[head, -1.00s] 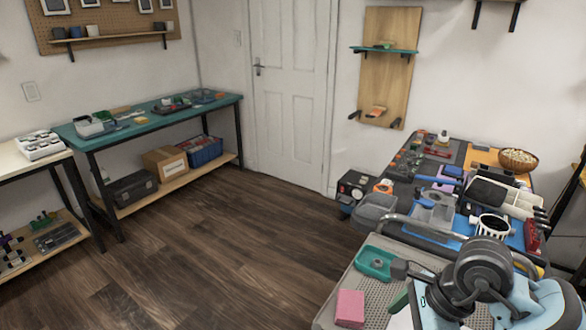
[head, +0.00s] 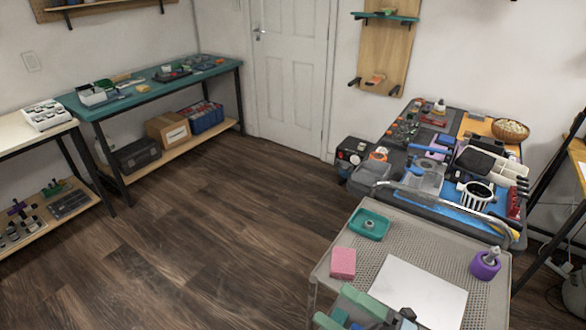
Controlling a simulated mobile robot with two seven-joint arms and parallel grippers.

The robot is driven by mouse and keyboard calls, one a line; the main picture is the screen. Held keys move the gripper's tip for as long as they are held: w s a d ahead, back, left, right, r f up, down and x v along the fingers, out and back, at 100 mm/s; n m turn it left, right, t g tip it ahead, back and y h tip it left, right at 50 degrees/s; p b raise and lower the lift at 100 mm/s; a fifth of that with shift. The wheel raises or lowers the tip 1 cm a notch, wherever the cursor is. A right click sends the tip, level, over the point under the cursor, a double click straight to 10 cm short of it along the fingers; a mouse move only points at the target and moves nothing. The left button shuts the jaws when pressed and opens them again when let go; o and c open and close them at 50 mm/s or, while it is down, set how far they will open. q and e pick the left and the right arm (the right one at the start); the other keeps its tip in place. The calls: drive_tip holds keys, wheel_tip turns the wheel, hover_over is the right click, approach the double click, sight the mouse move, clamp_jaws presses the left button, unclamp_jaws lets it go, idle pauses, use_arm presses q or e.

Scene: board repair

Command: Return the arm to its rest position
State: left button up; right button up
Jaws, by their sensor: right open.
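My right gripper (head: 347,309) shows at the bottom edge of the head view, with green fingers spread apart. It is open, and I see nothing held between the fingers. It is low in the picture, in front of the near edge of the grey cart (head: 384,241), below the pink sponge (head: 343,263) and left of the white sheet's near corner. A dark part of my wrist shows beside it; the rest of the right arm is cut off by the frame. My left gripper is not in view.
The cart also holds a teal tray (head: 369,224), a white sheet (head: 420,291) and a purple roll (head: 485,265). Behind it stands a cluttered workbench (head: 400,160). A teal bench (head: 150,85) stands at the left. The wood floor (head: 210,230) between is clear.

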drive_tip(key=s+d+f+m+t+h+p, duration=0.1)
drive_tip(key=s+d+f+m+t+h, duration=0.1)
drive_tip(key=d+f+m+h, duration=0.6)
drive_tip(key=s+d+f+m+t+h+p, duration=0.1)
drive_tip(key=s+f+m+t+h, duration=0.3)
drive_tip(key=m, duration=0.7)
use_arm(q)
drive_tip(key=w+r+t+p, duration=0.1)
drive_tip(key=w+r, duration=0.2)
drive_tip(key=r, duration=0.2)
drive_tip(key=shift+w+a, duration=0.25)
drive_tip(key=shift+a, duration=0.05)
use_arm(e)
drive_tip(key=s+d+f+m+g+h, duration=0.3)
drive_tip(key=s+f+m+g, duration=0.5)
drive_tip(key=s+f, duration=0.3)
drive_tip(key=s+h, duration=0.1)
drive_tip(key=s, duration=0.2)
drive_tip(key=shift+d+f, duration=0.15)
drive_tip(key=shift+f, duration=0.25)
